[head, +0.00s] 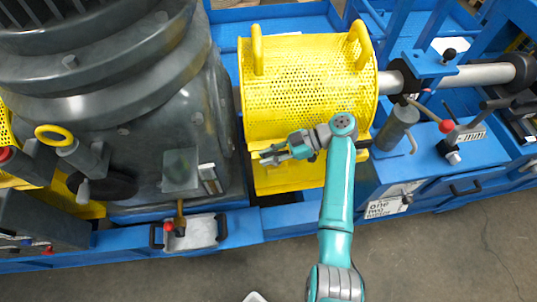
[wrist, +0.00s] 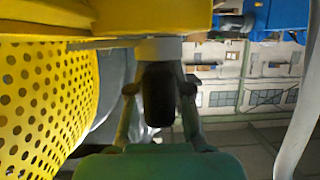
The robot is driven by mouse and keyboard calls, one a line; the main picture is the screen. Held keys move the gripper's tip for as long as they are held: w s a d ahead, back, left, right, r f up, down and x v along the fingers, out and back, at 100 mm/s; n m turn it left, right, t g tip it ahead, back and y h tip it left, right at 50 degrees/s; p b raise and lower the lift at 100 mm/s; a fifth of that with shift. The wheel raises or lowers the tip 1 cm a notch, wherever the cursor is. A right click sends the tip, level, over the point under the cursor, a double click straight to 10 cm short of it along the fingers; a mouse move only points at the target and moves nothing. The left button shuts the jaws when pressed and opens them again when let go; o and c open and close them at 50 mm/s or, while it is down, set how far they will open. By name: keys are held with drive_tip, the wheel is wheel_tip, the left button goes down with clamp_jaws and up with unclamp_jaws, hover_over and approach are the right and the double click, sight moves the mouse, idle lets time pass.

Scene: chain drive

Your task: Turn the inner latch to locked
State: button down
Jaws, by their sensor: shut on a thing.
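The yellow perforated guard (head: 308,85) sits over the drive, with two yellow handles on top; its perforated side also fills the left of the wrist view (wrist: 40,100). My gripper (head: 272,154) is at the guard's lower left front edge. In the wrist view my gripper (wrist: 158,98) has its two fingers on either side of a dark, rounded latch handle (wrist: 158,95), shut on it. The handle joins a pale collar (wrist: 158,48) under a yellow part. In the head view my fingers mostly hide this latch, so I cannot tell its turn angle there.
A large grey motor housing (head: 120,130) stands close to the left of my gripper. A shaft (head: 470,75), a grey cylinder (head: 397,130) and a red-knobbed lever (head: 447,127) are to the right. Blue frame rails (head: 250,225) run along the front, with open floor before them.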

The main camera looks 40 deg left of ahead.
drive_tip(key=shift+f, duration=0.15)
drive_tip(key=c, duration=1.1)
unclamp_jaws()
